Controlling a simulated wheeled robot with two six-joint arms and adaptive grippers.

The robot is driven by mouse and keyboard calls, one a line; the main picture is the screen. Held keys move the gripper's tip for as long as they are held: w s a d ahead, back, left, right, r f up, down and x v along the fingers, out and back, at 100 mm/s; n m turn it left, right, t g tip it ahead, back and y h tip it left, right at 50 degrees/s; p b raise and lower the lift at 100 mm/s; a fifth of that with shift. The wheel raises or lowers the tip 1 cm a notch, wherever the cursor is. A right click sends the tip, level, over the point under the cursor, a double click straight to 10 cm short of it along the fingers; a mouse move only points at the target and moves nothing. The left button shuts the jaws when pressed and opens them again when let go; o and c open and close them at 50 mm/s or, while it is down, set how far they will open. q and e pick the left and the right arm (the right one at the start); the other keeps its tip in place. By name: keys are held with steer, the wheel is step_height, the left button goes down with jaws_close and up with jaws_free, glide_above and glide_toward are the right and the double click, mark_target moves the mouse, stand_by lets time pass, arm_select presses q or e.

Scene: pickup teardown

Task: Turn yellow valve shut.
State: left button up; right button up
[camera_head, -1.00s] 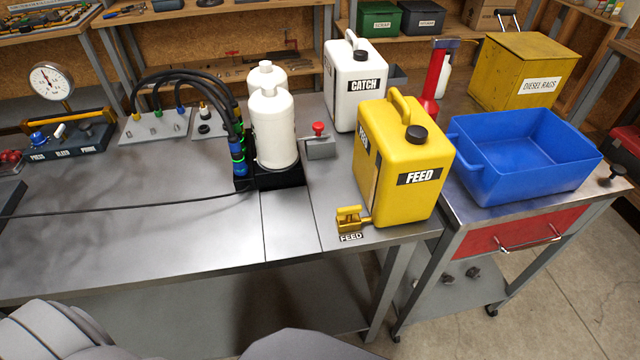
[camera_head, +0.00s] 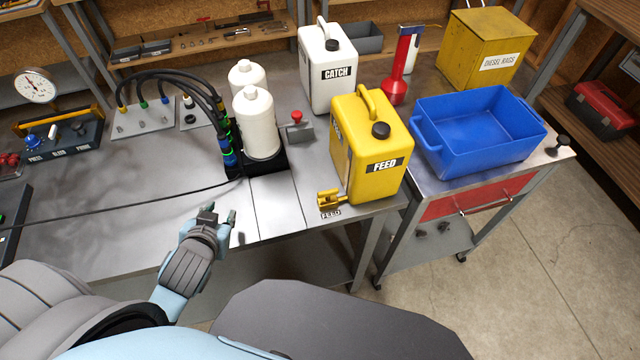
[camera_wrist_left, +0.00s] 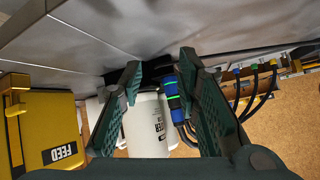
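The yellow valve (camera_head: 328,199) sits at the bench's front edge, by the FEED label and at the foot of the yellow FEED can (camera_head: 370,145). In the left wrist view the valve (camera_wrist_left: 14,100) shows at the left edge, with the FEED can (camera_wrist_left: 50,130) beside it. My left gripper (camera_head: 218,213) is over the front of the bench, left of the valve and apart from it. In the left wrist view its two fingers (camera_wrist_left: 156,80) are spread wide with nothing held between them. My right gripper is not seen.
Two white filter canisters (camera_head: 257,125) with hoses stand behind my left gripper. A red-knobbed grey block (camera_head: 298,128) and a white CATCH can (camera_head: 327,70) stand further back. A blue bin (camera_head: 480,135) is on the cart at right. The bench front between gripper and valve is clear.

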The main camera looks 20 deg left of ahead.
arm_select(q)
steer(key=w+d+r+m+t+h, duration=0.3)
steer(key=w+r+m+t+h, duration=0.45)
steer(key=w+r, duration=0.5)
steer(key=s+d+m+h, duration=0.1)
steer(key=d+m+h, duration=0.1)
steer(key=d+h, duration=0.25)
steer(key=m+g+h, duration=0.3)
steer(key=m+g, duration=0.1)
steer(key=g, duration=0.6)
glide_toward(327, 191)
steer(key=shift+n+t, duration=0.25)
steer(key=x, duration=0.8)
steer(key=shift+d+f+b, duration=0.2)
steer(key=shift+f+b, duration=0.05)
steer(key=shift+b, duration=0.1)
steer(key=shift+s, duration=0.1)
steer(key=shift+c, duration=0.4)
jaws_close()
